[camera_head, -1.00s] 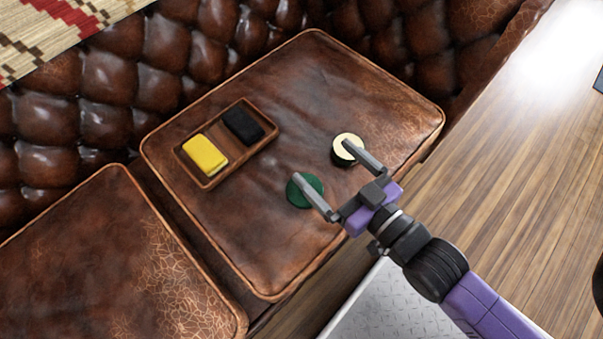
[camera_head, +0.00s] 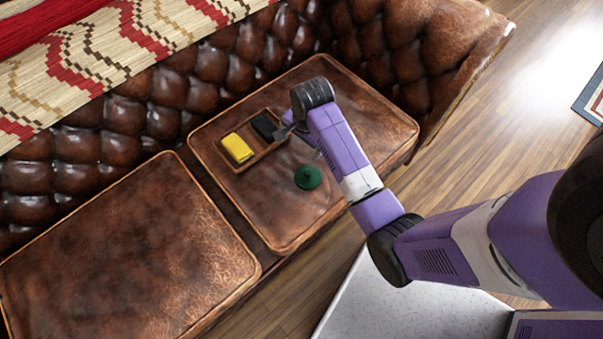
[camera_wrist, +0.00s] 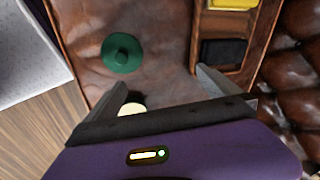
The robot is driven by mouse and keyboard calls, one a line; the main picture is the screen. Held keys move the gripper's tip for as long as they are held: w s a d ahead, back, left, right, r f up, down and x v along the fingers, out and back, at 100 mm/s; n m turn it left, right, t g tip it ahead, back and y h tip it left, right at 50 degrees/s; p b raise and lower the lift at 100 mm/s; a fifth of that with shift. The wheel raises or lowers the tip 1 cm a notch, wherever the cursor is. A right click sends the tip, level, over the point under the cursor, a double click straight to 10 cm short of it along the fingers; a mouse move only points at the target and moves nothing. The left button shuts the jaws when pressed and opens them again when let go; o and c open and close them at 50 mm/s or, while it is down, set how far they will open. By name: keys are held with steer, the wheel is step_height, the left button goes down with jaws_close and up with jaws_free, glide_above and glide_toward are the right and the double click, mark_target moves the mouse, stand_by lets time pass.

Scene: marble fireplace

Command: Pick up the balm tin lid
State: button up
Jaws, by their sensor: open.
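The green balm tin lid (camera_head: 308,177), a round disc with a raised knob, lies on the right seat cushion, in front of the tray. In the wrist view the lid (camera_wrist: 121,52) is beyond my left finger, apart from it. The balm tin (camera_wrist: 132,109), with a cream top, shows between my fingers near the left one, partly covered by my gripper body; my arm hides it in the head view. My gripper (camera_wrist: 162,85) is open and empty above the cushion. In the head view my forearm mostly hides it, beside the tray.
A brown tray (camera_head: 236,163) with a yellow block (camera_head: 237,147) and a black block (camera_head: 265,125) lies left of my gripper. The tufted sofa back (camera_head: 215,70) rises behind the cushion. The left cushion (camera_head: 120,250) is bare.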

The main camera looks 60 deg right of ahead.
steer(key=m+g+y, duration=0.1)
steer(key=m+g, duration=0.1)
glide_above(308, 172)
steer(key=shift+f, duration=0.9)
step_height(308, 172, down, 8)
steer(key=shift+r+b, duration=0.25)
steer(key=shift+b, duration=0.9)
steer(key=c, duration=1.3)
